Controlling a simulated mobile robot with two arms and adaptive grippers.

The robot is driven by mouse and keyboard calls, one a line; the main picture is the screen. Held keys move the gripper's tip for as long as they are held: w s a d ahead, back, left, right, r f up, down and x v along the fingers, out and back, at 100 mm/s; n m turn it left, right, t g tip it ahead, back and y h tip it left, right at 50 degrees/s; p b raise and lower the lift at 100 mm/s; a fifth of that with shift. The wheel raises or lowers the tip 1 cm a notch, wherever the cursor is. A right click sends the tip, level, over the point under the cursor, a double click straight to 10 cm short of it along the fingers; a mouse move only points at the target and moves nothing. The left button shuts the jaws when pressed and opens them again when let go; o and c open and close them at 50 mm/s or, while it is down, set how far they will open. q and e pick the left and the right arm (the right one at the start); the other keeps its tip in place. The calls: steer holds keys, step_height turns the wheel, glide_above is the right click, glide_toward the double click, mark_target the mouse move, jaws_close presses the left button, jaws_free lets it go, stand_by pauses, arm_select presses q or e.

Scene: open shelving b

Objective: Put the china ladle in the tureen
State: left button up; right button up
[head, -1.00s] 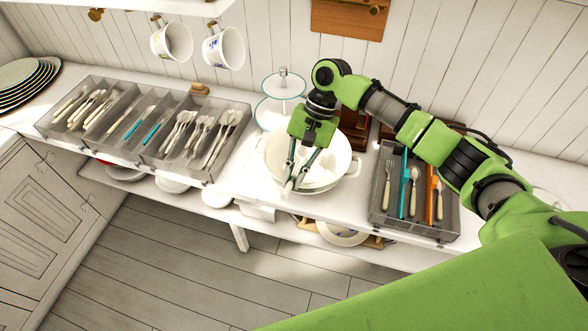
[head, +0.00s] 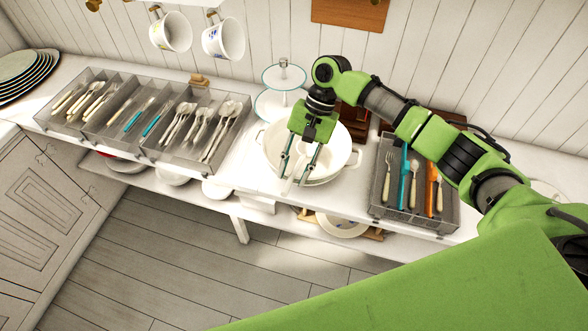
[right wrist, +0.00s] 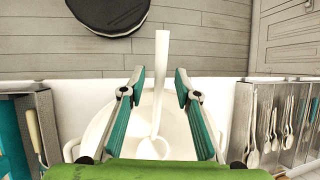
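The white tureen (head: 345,158) stands on the counter, left of the right-hand cutlery tray; it also fills the middle of the right wrist view (right wrist: 98,128). The white china ladle (right wrist: 161,90) has its bowl end inside the tureen, and its handle sticks out past the tureen's rim. My right gripper (head: 299,178) is over the tureen with its fingers spread. In the right wrist view the fingers (right wrist: 158,82) stand on either side of the ladle's handle with visible gaps. Whether the ladle rests on the tureen's floor is unclear. My left gripper is out of view.
A cutlery tray (head: 405,222) stands close on the tureen's right. A longer divided tray (head: 150,158) lies to the left. A tiered stand (head: 284,76) is just behind the tureen. Mugs (head: 223,40) hang above, and plates (head: 28,72) are at far left.

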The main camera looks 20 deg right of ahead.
steer(key=v, duration=1.2)
steer(key=shift+s, duration=0.1)
